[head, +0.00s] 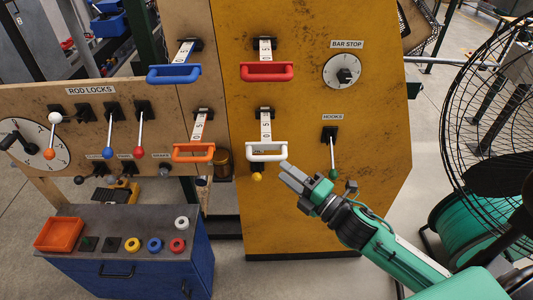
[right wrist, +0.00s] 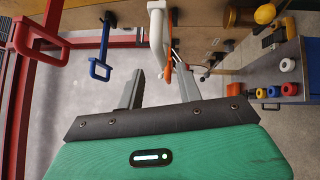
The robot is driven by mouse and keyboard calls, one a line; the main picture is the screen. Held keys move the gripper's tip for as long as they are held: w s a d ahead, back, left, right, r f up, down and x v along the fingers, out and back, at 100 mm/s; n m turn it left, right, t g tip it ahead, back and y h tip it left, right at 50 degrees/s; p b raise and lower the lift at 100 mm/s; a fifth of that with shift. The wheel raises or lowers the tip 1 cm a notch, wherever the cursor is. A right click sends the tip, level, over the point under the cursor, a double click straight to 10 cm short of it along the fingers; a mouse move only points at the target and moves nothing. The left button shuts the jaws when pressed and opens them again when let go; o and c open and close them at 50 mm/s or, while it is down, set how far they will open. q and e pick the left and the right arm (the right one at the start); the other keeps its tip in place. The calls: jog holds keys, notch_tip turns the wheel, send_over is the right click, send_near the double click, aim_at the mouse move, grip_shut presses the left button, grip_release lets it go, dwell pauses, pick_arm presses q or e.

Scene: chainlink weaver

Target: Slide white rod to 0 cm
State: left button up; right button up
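The white rod's handle (head: 267,152) is a white U-shaped pull at the end of a flat scale bar (head: 266,126) marked 5, sticking out of the yellow panel. My right gripper (head: 284,170) is just below and right of that handle. In the right wrist view the right gripper (right wrist: 161,75) has its two fingers spread, with nothing held. There the white handle (right wrist: 157,25) shows ahead, in line with the gap between the fingers. I cannot tell whether its lower end reaches between the fingertips. My left gripper is not in view.
Red (head: 267,72), blue (head: 174,74) and orange (head: 194,153) handles stick out nearby. A green-tipped hook lever (head: 333,172) hangs right of the white handle. A yellow knob (head: 256,177) sits below it. A blue cabinet (head: 130,250) stands lower left; a wire fan cage (head: 490,100) is at right.

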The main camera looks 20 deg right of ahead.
aim_at(266, 156)
jog(key=p+x, duration=0.2)
jog(key=x, duration=0.5)
jog(key=shift+w+a, duration=0.15)
jog(key=shift+w, duration=0.1)
grip_shut()
